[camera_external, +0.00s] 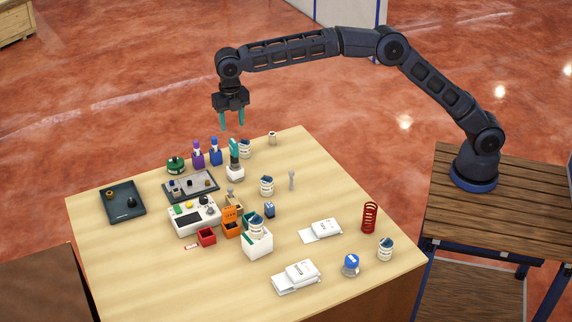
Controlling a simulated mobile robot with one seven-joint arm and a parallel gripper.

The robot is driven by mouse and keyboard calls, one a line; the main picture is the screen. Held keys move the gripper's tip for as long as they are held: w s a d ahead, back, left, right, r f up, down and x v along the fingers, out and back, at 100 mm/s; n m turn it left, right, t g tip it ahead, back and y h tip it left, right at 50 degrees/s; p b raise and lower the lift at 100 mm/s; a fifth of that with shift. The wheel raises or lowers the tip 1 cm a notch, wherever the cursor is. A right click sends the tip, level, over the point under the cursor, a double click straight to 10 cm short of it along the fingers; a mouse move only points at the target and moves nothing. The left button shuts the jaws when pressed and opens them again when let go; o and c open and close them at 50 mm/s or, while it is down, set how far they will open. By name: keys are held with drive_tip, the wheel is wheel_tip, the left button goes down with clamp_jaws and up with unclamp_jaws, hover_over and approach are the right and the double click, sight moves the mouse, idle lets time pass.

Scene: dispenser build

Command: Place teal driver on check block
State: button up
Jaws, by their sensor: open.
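The teal driver (234,150) stands upright toward the back of the wooden table. Its lower end meets a small white block (235,174), which may be the check block; I cannot tell whether the driver sits in it or on it. My gripper (232,125) points down above the driver, with its two teal fingers apart and nothing between them. A small gap shows between the fingertips and the top of the driver.
A dark tray (122,202) lies at the left.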

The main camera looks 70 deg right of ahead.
drive_tip(key=s+d+r+m+t, duration=0.1)
drive_tip(key=s+d+r+m, duration=0.6)
drive_tip(key=s+d+r, duration=0.55)
drive_tip(key=s+d+r+m+t, duration=0.1)
drive_tip(key=s+d+r+m, duration=0.15)
drive_tip(key=s+d, duration=0.4)
drive_tip(key=s+d+r+m, duration=0.2)
drive_tip(key=s+d+m, duration=0.25)
drive_tip(key=s, duration=0.25)
drive_tip(key=s+d+f+m+t, duration=0.1)
drive_tip(key=s+d+m, duration=0.2)
drive_tip(key=s+d, duration=0.35)
drive_tip(key=s+d+f+m, duration=0.1)
drive_tip(key=s+d+m, duration=0.15)
drive_tip(key=s, duration=0.65)
drive_tip(key=s+d+f+m, duration=0.3)
drive_tip(key=s+f, duration=0.2)
drive_tip(key=s, duration=0.3)
drive_tip(key=s+d+f+m+t, duration=0.1)
drive_tip(key=s+f+m, duration=0.3)
drive_tip(key=s, duration=0.5)
drive_tip(key=shift+s+d+f+t, duration=0.3)
drive_tip(key=shift+d+f, duration=0.35)
drive_tip(key=shift+d, duration=0.25)
